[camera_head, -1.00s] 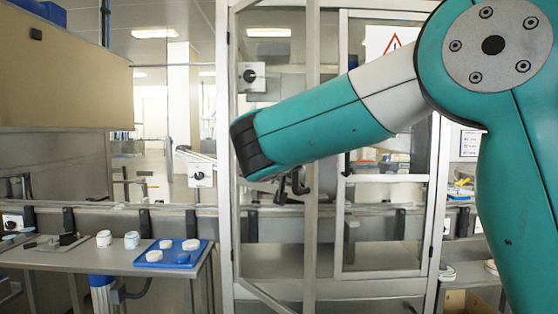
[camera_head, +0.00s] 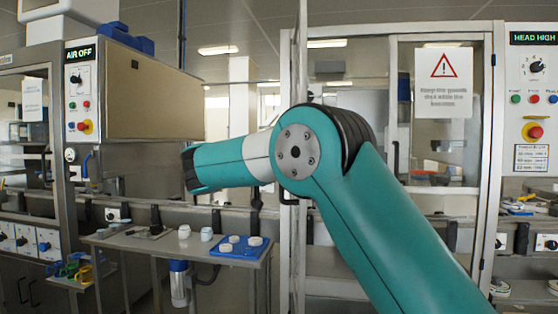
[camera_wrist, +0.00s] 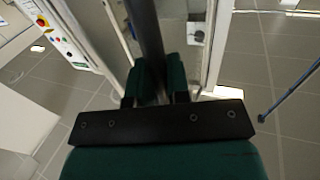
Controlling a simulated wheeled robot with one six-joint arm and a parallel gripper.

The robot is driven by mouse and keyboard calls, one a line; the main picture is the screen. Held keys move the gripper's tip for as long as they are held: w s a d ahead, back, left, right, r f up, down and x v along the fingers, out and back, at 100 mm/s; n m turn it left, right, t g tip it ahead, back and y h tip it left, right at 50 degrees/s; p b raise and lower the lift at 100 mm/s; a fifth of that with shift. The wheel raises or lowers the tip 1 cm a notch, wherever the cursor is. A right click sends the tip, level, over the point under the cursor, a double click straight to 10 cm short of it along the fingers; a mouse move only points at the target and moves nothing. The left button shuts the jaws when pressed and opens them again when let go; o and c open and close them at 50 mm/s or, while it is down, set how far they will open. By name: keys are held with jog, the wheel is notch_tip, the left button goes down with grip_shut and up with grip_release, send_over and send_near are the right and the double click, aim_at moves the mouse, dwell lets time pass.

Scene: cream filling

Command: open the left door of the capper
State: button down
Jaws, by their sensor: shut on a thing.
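The capper's left door (camera_head: 299,120) shows nearly edge-on in the head view, swung out from the cabinet. A black handle (camera_head: 289,198) shows on its edge, just below my arm. In the wrist view, my gripper (camera_wrist: 160,88) has its green fingers closed around a dark upright bar (camera_wrist: 147,30), which looks like the door handle. In the head view my gripper is hidden behind my own arm. The capper's right door (camera_head: 440,130), with its warning sign, appears closed.
A side table (camera_head: 115,243) with a blue tray (camera_head: 237,248) and jars stands to the left of the door. A control panel (camera_head: 535,110) is at the right. The wrist view shows open tiled floor below.

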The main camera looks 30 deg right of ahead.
jog(key=shift+r, duration=0.1)
jog(key=c, duration=1.4)
grip_release()
jog(key=shift+w+d, duration=0.1)
jog(key=shift+d, duration=0.05)
